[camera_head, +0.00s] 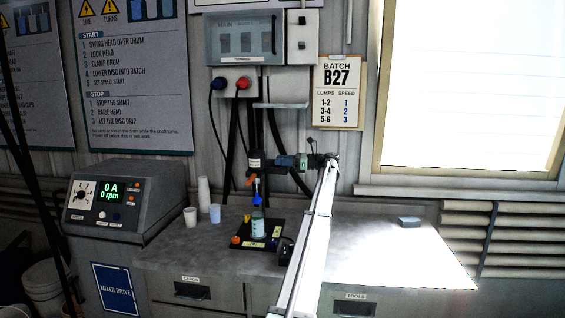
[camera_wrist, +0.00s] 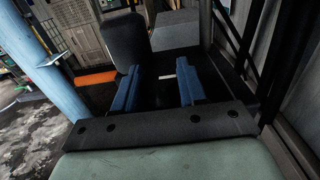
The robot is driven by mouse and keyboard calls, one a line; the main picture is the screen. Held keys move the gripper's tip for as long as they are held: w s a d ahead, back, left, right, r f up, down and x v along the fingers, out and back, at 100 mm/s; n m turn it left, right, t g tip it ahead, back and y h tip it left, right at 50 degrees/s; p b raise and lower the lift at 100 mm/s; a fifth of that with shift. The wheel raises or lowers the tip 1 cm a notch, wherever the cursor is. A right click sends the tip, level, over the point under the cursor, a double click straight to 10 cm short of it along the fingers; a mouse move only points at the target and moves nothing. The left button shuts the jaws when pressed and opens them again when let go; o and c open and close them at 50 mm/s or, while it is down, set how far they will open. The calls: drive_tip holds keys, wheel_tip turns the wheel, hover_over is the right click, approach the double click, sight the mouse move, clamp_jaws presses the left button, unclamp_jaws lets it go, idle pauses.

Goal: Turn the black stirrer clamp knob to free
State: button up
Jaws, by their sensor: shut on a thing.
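The stirrer clamp (camera_head: 257,160) is a dark block with a pale label on the upright stand at the back of the bench. My gripper (camera_head: 279,161) reaches it from the right. In the wrist view, the two blue fingers of my gripper (camera_wrist: 157,84) stand on either side of a dark part, which I take to be the black clamp knob (camera_wrist: 158,75); they are shut on it. The knob's outline is dark and its turned position cannot be read. In the head view my gripper hides the knob.
Below the clamp, an orange part (camera_head: 249,180) and a clear vessel (camera_head: 258,222) stand over a black base tray (camera_head: 272,229). White cups (camera_head: 204,195) and the drive box (camera_head: 108,198) are to the left. The bench's right side is mostly clear, with a small grey block (camera_head: 410,221).

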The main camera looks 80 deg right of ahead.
drive_tip(key=o, duration=1)
drive_tip(key=shift+c, duration=0.2)
drive_tip(key=shift+s, duration=0.1)
drive_tip(key=s, duration=1.3)
drive_tip(key=shift+s, duration=0.3)
drive_tip(key=shift+d, duration=0.1)
